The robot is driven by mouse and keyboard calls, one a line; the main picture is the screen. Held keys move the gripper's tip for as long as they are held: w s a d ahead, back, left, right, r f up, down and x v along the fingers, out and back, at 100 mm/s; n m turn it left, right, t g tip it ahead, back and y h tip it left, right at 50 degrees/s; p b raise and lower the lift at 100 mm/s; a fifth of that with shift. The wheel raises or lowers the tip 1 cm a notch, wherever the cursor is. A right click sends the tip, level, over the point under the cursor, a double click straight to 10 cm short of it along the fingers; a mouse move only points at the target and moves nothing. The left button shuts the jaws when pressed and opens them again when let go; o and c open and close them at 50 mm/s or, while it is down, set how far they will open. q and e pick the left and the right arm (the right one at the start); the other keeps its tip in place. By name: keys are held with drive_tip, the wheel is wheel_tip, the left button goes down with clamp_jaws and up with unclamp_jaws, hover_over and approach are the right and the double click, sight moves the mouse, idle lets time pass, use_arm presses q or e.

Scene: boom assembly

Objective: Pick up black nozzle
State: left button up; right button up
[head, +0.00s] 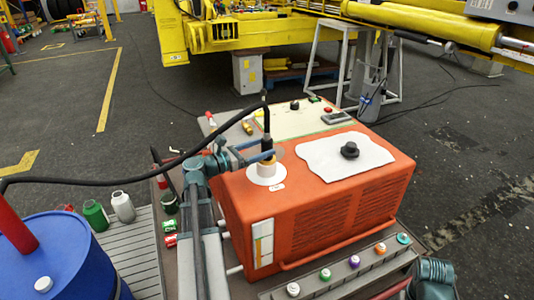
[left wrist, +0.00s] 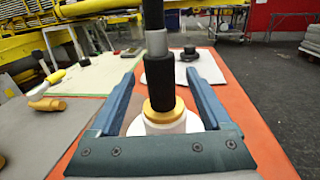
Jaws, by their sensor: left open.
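The black nozzle (head: 266,143) stands upright in a pale holder with a white round base (head: 267,173) on the orange machine (head: 320,215). A black hose leaves its top and runs to the left. My left gripper (head: 262,155) is open, with its fingers reaching to either side of the nozzle. In the left wrist view the nozzle (left wrist: 159,80) stands between the two blue fingers (left wrist: 160,95), with gaps on both sides. A yellow ring (left wrist: 165,108) shows at its foot. Of my right arm only a teal part shows at the lower right; its gripper is out of view.
A white sheet (head: 325,160) with a black knob (head: 349,150) lies on the machine. A strip of coloured caps (head: 340,277) runs along its front. A blue drum (head: 65,258) stands at the left. The hose (head: 120,179) crosses above the left arm. Yellow machinery stands behind.

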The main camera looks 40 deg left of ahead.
use_arm(q)
drive_tip(key=x, duration=0.2)
drive_tip(key=shift+w+d, duration=0.1)
drive_tip(key=shift+w, duration=0.15)
clamp_jaws()
